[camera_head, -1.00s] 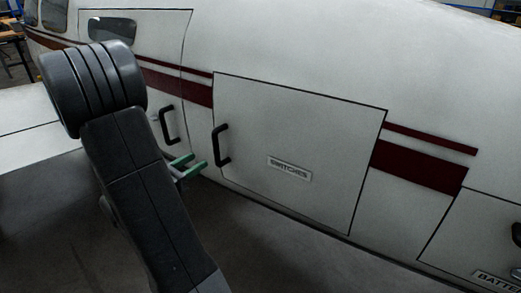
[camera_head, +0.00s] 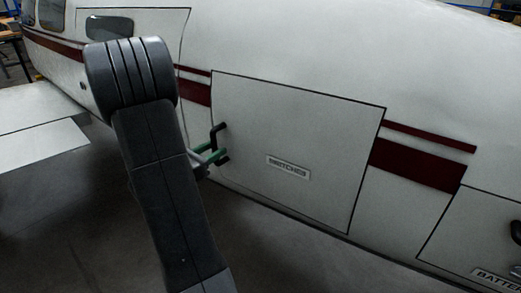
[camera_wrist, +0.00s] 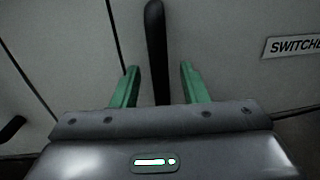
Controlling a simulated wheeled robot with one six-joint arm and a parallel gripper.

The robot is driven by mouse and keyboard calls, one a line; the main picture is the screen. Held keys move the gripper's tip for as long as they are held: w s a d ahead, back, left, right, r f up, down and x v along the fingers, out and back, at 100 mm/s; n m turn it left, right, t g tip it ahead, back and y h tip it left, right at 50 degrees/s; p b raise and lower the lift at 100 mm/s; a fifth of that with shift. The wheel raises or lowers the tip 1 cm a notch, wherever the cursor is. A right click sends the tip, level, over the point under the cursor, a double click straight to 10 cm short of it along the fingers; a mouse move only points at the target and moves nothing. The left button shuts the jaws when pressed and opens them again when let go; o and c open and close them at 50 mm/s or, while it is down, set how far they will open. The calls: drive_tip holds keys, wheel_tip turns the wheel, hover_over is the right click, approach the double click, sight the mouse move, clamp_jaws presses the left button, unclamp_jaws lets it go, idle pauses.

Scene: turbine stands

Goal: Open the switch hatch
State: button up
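The switch hatch (camera_head: 300,125) is a white panel on the aircraft's side with a "SWITCHES" label (camera_head: 288,167), also readable in the wrist view (camera_wrist: 292,46). It looks closed, flush with the body. Its black handle (camera_head: 218,133) is near the left edge. My gripper (camera_head: 219,155) has green fingers and is at the handle's lower part. In the wrist view my gripper (camera_wrist: 158,75) is open, with the black handle (camera_wrist: 157,50) between its two fingers. Gaps show on both sides of the handle, so the fingers do not press on it.
A battery hatch (camera_head: 485,235) is at the lower right. My arm hides part of the door left of the switch hatch. A wing (camera_head: 40,135) extends at the left. The floor (camera_head: 300,265) below the hatch is clear.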

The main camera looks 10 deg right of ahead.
drive_tip(key=shift+c, duration=0.4)
idle(0.3)
clamp_jaws()
